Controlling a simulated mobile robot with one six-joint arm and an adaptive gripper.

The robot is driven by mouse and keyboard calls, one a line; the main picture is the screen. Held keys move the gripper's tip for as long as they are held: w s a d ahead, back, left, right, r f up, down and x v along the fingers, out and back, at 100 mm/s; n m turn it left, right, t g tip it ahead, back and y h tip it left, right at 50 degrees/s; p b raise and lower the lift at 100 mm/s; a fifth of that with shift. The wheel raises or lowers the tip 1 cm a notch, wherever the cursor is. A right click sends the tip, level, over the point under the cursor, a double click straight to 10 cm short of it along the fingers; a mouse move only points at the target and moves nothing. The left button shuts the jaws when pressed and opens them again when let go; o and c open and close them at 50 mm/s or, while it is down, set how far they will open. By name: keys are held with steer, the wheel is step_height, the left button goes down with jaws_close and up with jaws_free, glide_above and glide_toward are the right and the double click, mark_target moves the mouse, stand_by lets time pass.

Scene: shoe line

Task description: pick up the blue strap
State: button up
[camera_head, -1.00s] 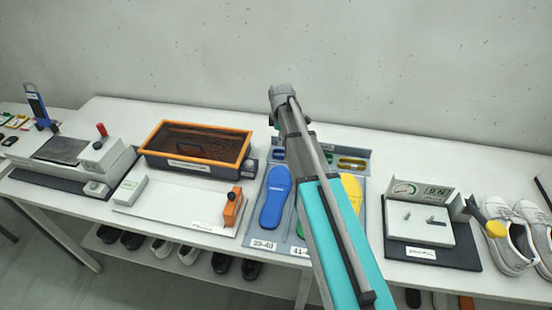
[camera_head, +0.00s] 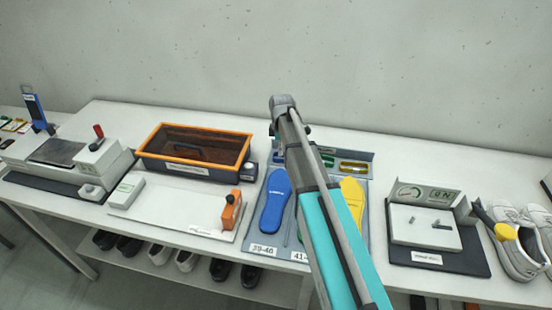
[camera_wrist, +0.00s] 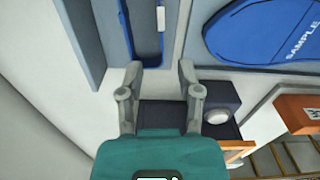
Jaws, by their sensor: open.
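The blue strap (camera_wrist: 147,60) shows in the wrist view as a narrow blue loop lying lengthwise in a slot between grey walls, at the top centre. Its upper part runs out of the picture. My gripper (camera_wrist: 160,69) is open, with its two fingertips either side of the strap's near end in the picture. I cannot tell whether they touch it or how high above it they are. In the head view my arm covers much of the strap rack, and the gripper is mostly hidden behind the arm.
A blue insole (camera_head: 271,200) and a yellow insole (camera_head: 353,197) lie in front of the rack, with green and yellow straps behind. A dark box with a round knob (camera_wrist: 218,117) sits below the fingers. An orange-rimmed tray (camera_head: 197,129) stands left, a gauge device (camera_head: 437,229) right.

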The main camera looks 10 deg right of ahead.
mark_target(280, 163)
steer(key=shift+a+f+b, duration=0.1)
steer(key=shift+f+b, duration=2.45)
steer(key=shift+f, duration=0.1)
jaws_close()
